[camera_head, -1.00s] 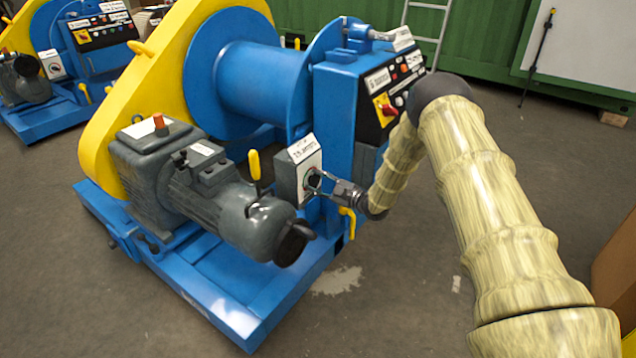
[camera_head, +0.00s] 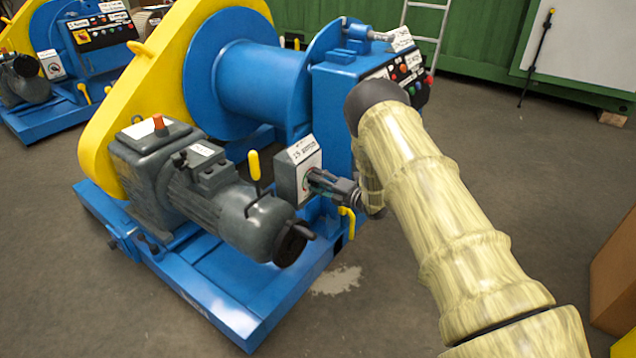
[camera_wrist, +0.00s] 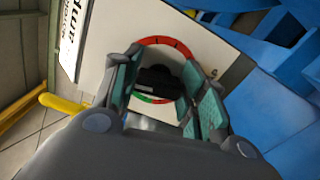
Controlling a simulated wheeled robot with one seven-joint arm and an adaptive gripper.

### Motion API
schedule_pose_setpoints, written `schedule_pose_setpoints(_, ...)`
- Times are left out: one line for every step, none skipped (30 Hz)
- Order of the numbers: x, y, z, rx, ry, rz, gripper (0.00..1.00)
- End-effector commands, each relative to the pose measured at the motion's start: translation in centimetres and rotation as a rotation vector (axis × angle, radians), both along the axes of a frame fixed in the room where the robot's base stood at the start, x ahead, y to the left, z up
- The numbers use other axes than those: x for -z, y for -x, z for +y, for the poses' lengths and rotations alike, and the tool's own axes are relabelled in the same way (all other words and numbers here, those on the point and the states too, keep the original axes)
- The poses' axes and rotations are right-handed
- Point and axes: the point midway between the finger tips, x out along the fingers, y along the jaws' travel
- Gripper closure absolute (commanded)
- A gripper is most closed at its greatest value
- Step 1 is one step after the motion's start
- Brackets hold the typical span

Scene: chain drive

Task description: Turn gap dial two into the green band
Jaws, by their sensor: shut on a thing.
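A dial box (camera_head: 288,181) with a white face stands on the front of the nearer blue machine, beside the grey motor. My gripper (camera_head: 314,182) is at its face. In the wrist view the black knob (camera_wrist: 158,82) sits between the teal pads of my gripper (camera_wrist: 160,76), which is shut on it. A ring around the knob shows a red arc (camera_wrist: 166,41) at the top and a green arc (camera_wrist: 143,98) at the lower left. The fingers cover parts of the ring. I cannot tell where the knob points or read the dial's number.
A yellow handle (camera_head: 347,219) is just below my gripper. A similar machine (camera_head: 72,60) stands at the back left. The floor at the front right is open, with a brown box (camera_head: 614,275) at the edge.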

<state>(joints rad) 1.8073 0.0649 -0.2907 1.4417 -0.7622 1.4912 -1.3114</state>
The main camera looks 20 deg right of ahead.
Motion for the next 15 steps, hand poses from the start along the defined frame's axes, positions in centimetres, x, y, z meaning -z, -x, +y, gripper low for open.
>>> schedule_pose_setpoints(0.19,0.09,0.13,-0.003,0.036,-0.024,0.82)
schedule_pose_setpoints(0.18,0.08,0.15,-0.003,0.059,-0.04,0.82)
schedule_pose_setpoints(0.15,0.07,0.18,-0.002,0.088,-0.064,0.82)
schedule_pose_setpoints(0.13,0.09,0.13,-0.003,0.11,-0.081,0.82)
schedule_pose_setpoints(0.11,0.09,0.15,-0.003,0.133,-0.1,0.82)
schedule_pose_setpoints(0.1,0.08,0.2,-0.003,0.163,-0.123,0.82)
schedule_pose_setpoints(0.1,0.09,0.18,-0.003,0.186,-0.14,0.82)
schedule_pose_setpoints(0.11,0.1,0.16,-0.003,0.208,-0.158,0.82)
schedule_pose_setpoints(0.09,0.11,0.2,-0.003,0.237,-0.181,0.82)
schedule_pose_setpoints(0.09,0.11,0.21,-0.003,0.26,-0.2,0.82)
schedule_pose_setpoints(0.1,0.14,0.21,-0.004,0.283,-0.216,0.82)
schedule_pose_setpoints(0.12,0.14,0.2,-0.003,0.311,-0.238,0.82)
schedule_pose_setpoints(0.12,0.15,0.2,-0.003,0.333,-0.255,0.82)
schedule_pose_setpoints(0.12,0.16,0.24,-0.004,0.356,-0.272,0.82)
schedule_pose_setpoints(0.11,0.18,0.25,-0.003,0.383,-0.295,0.82)
